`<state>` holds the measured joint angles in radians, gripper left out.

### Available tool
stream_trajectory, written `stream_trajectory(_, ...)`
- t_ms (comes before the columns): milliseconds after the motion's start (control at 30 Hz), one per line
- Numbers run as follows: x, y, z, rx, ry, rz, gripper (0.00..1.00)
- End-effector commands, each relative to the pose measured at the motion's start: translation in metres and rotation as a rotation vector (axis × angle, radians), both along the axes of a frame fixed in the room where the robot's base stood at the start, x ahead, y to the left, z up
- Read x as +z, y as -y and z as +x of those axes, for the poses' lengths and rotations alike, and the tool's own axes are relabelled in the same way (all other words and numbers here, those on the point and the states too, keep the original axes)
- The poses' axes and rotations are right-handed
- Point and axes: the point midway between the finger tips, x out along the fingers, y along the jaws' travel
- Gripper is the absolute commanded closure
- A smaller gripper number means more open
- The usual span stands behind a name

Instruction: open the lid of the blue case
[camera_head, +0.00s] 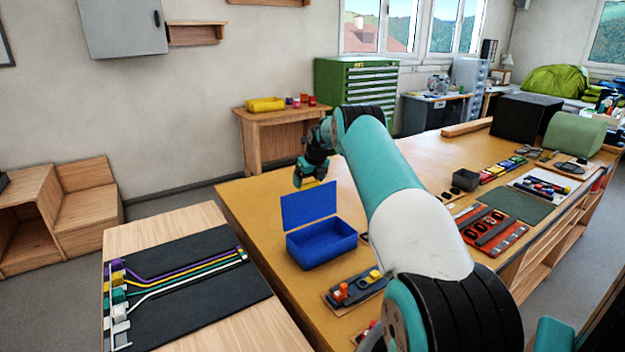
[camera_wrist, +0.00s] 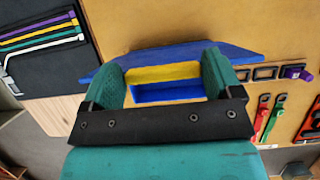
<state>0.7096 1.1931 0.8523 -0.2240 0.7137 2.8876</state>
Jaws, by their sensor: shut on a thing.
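The blue case (camera_head: 322,245) stands on the wooden table, left of my arm. Its lid (camera_head: 309,205) is raised, standing roughly upright at the case's back edge. My gripper (camera_head: 311,178) is at the top edge of the lid, pointing down. In the wrist view, my gripper (camera_wrist: 165,70) has its two green fingers on either side of a yellow strip (camera_wrist: 162,73) at the blue lid (camera_wrist: 190,53), shut on it. The black gripper bar hides part of the view below.
A dark mat with coloured cables (camera_head: 185,285) lies on the left bench. A small tray with orange and yellow parts (camera_head: 358,290) is in front of the case. Red tool trays (camera_head: 490,232) and a green mat (camera_head: 515,205) lie to the right. The table left of the case is clear.

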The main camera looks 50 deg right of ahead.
Motion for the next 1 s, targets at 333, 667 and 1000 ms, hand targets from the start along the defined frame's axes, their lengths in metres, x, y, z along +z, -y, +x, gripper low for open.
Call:
stream_trajectory(333,-0.002,-0.008,0.005,0.0,-0.027,0.003,0.58)
stream_trajectory(667,-0.003,-0.011,0.007,0.004,-0.027,0.005,0.0)
stream_trajectory(1000,0.01,-0.014,0.004,0.009,-0.022,0.002,0.0)
